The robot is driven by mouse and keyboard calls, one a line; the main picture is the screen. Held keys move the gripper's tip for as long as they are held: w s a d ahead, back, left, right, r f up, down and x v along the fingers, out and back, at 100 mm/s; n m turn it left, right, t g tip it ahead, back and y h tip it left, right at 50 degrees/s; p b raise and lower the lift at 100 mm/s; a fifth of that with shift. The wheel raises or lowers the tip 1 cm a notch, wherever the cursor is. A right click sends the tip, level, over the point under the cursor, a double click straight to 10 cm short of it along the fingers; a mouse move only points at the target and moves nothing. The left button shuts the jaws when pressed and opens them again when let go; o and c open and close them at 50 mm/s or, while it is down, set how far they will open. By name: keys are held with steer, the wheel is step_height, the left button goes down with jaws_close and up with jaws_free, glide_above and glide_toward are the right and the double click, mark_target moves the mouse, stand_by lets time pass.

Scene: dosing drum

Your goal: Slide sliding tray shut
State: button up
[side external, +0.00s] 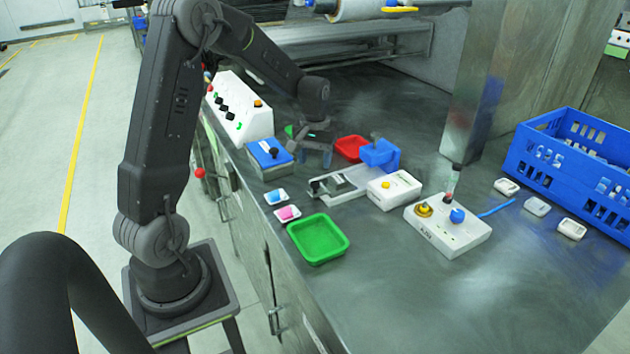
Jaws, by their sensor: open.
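What looks like the sliding tray (338,184) is a pale grey rail-like piece with a dark block on it, lying on the metal bench. It reaches out to the left of a white box with a yellow button (400,186) and lies in front of a blue drum-like housing (381,153). How far the tray is pulled out is hard to tell at this size. My gripper (316,159) points down behind the tray, between a blue-topped box and a red tray. It is open, and nothing shows between its fingers. It looks apart from the sliding tray.
The blue-topped box (268,154) and red tray (350,147) flank my gripper. A white control box (447,228) and blue crate (572,165) stand right. The front right bench is clear.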

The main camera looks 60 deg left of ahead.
mark_target(315, 183)
step_height(315, 183, down, 7)
stand_by(0.3)
steer(key=shift+c, duration=0.4)
jaws_close()
